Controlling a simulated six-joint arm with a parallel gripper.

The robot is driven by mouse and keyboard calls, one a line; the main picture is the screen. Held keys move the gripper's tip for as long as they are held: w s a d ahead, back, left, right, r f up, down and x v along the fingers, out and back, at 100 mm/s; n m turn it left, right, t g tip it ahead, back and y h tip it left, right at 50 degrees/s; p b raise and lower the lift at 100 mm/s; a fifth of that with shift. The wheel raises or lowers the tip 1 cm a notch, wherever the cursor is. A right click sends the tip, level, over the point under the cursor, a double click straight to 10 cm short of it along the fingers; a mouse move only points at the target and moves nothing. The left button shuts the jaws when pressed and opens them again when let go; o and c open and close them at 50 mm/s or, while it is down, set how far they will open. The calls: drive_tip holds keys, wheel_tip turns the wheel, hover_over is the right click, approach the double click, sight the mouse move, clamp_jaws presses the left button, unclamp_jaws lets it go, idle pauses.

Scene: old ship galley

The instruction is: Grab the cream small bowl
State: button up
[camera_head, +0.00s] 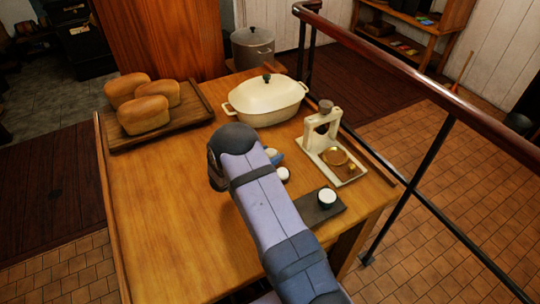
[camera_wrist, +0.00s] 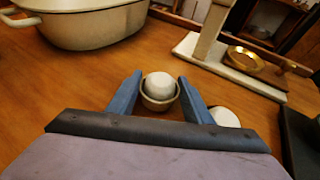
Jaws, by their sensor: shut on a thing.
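The cream small bowl (camera_wrist: 158,103) sits between the two blue fingers of my gripper (camera_wrist: 160,77) in the wrist view. A pale rounded thing (camera_wrist: 159,86) shows inside its rim. My gripper is shut on the bowl, with one finger on each side. The bowl appears to be at or close to the wooden table top; I cannot tell whether it touches. In the head view my arm hides most of the bowl, and only a bit of blue finger (camera_head: 277,158) and a pale patch show beside it.
A white round thing (camera_head: 283,174) stands close by. A lidded cream pot (camera_head: 266,101) and a bread board (camera_head: 160,129) are behind. The table's left front is clear.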

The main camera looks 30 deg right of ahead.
drive_tip(key=shift+r, duration=0.15)
drive_tip(key=shift+r+b, duration=1.25)
drive_tip(key=shift+r, duration=3.6)
